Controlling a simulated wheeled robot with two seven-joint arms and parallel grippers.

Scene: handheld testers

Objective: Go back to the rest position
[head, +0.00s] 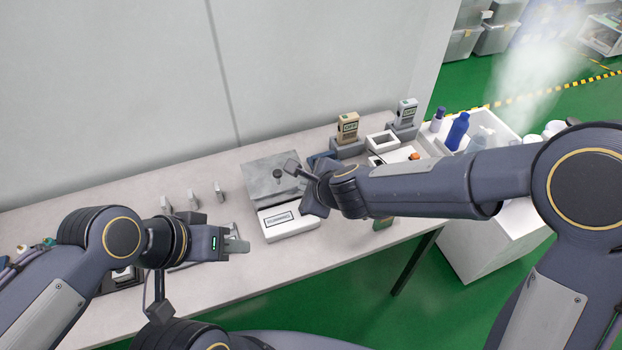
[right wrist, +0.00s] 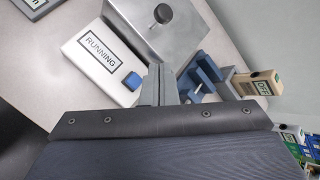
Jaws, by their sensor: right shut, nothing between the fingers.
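My left gripper (head: 237,240) is over the left-middle part of the table, with its light grey fingertips pointing right. I cannot tell whether it is open or shut, and nothing shows held in it. My right gripper (right wrist: 158,84) is shut and empty in the right wrist view. In the head view its fingers are mostly hidden by my own wrist, over the middle of the table. It is beside a white box with a "RUNNING" label (right wrist: 100,60) and a blue button (right wrist: 132,81). This box also shows in the head view (head: 288,224).
A grey metal block with a black knob (head: 262,177) stands behind the white box. Handheld testers, one tan (head: 347,127) and one grey (head: 406,113), stand in holders at the back right. A white bin with bottles (head: 480,225) is beyond the table's right end. Small grey pieces (head: 194,199) stand on the left.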

